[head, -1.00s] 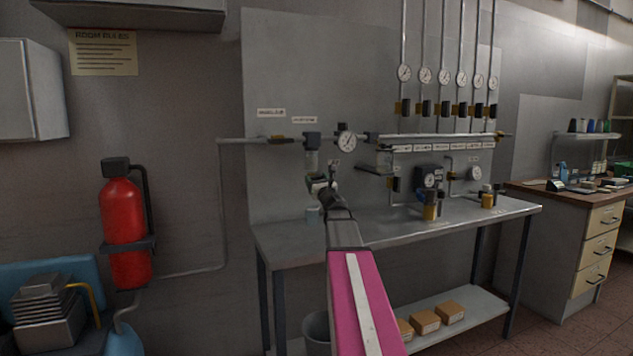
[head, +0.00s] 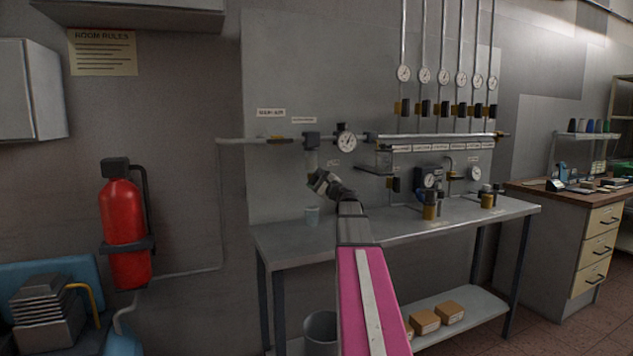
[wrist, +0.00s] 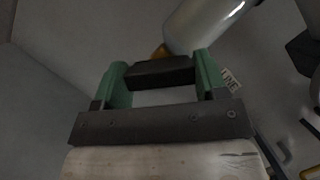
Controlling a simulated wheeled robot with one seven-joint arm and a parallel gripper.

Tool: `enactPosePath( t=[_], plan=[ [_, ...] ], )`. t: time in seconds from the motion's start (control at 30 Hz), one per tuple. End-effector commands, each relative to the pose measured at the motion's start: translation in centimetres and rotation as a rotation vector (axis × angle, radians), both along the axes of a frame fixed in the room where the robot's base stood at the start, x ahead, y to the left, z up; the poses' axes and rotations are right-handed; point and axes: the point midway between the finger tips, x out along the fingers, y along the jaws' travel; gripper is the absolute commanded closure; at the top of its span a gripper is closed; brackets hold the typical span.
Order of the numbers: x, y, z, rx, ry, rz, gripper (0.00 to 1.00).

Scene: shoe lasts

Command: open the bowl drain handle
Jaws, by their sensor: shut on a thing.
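The filter bowl (head: 311,160) hangs under the pipe fitting on the wall panel, left of the round gauge. In the wrist view the bowl (wrist: 205,22) is a smooth grey cylinder at the top, with a bit of brass (wrist: 158,51) at its lower end. My gripper (head: 318,181) is just below the bowl in the head view. In the wrist view its green fingers (wrist: 160,75) are shut on a dark bar, which looks like the drain handle (wrist: 160,71). The handle's angle and its joint to the brass are partly hidden.
A clear cup (head: 312,216) stands on the bench (head: 400,232) below the bowl. A red cylinder (head: 122,220) is on the wall to the left.

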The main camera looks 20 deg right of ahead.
Motion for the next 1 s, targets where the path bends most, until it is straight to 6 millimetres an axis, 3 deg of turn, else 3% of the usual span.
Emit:
enactPosePath(
  t=[0.33, 0.87, 0.9, 0.97, 1.0],
  plan=[
    [-0.02, 0.01, 0.02, -0.135, -0.004, 0.000, 0.58],
    [-0.04, 0.02, 0.01, -0.157, -0.005, 0.000, 0.58],
    [-0.04, 0.02, 0.01, -0.157, -0.005, 0.000, 0.24],
    [-0.03, 0.03, 0.01, -0.156, -0.005, 0.000, 0.08],
    [-0.03, 0.01, 0.01, -0.156, -0.005, 0.000, 0.08]
  ],
)
